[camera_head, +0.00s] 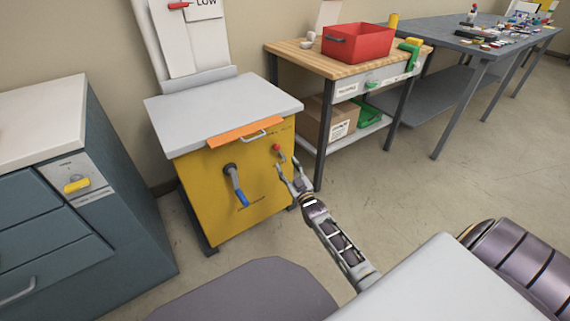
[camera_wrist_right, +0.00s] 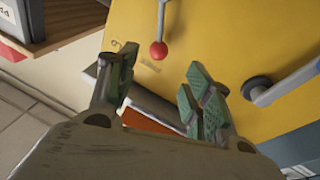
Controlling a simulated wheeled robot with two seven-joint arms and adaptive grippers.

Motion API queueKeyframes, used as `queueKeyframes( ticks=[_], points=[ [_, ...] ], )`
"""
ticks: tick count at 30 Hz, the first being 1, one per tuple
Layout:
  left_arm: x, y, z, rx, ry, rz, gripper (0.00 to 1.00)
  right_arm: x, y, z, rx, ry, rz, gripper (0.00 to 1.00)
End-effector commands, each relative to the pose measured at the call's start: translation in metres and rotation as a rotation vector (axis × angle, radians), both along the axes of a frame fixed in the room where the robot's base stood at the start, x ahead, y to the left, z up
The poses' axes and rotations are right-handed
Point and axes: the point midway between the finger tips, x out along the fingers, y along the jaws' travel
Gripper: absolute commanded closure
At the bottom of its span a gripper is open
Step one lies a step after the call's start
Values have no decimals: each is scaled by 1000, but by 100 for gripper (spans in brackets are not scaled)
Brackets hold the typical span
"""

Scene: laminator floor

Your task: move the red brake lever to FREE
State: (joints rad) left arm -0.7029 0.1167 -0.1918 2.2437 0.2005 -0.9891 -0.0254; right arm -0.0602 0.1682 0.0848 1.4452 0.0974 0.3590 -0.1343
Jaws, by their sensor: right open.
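The red brake lever (camera_head: 277,148) is on the yellow front of the machine cabinet (camera_head: 216,210), near its upper right corner. In the right wrist view its red ball knob (camera_wrist_right: 158,51) sits on a short metal stem, just beyond the gap between the fingers. My right gripper (camera_head: 292,172) is open and empty in front of the panel, close to the lever and a little lower right of it in the head view. I see no contact between the fingers and the knob. Small lettering near the lever is unreadable. My left gripper is not in view.
A blue-gripped crank (camera_head: 239,188) sticks out left of the lever. An orange strip and a metal handle (camera_head: 253,136) are above. A wooden bench (camera_head: 345,68) with a red bin (camera_head: 357,43) stands to the right. A teal cabinet (camera_head: 132,215) stands left. Floor in front is partly clear.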

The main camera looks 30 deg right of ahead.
Motion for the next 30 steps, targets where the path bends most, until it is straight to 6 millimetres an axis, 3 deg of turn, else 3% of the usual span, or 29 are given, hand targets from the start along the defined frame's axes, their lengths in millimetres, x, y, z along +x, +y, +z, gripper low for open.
queueKeyframes(
  ticks=[9, 30],
  points=[
    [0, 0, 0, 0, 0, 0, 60, -17, 1, -4, 0, 1, 0, 49],
    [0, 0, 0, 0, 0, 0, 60, -18, 2, -4, 0, 0, 0, 49]
  ],
)
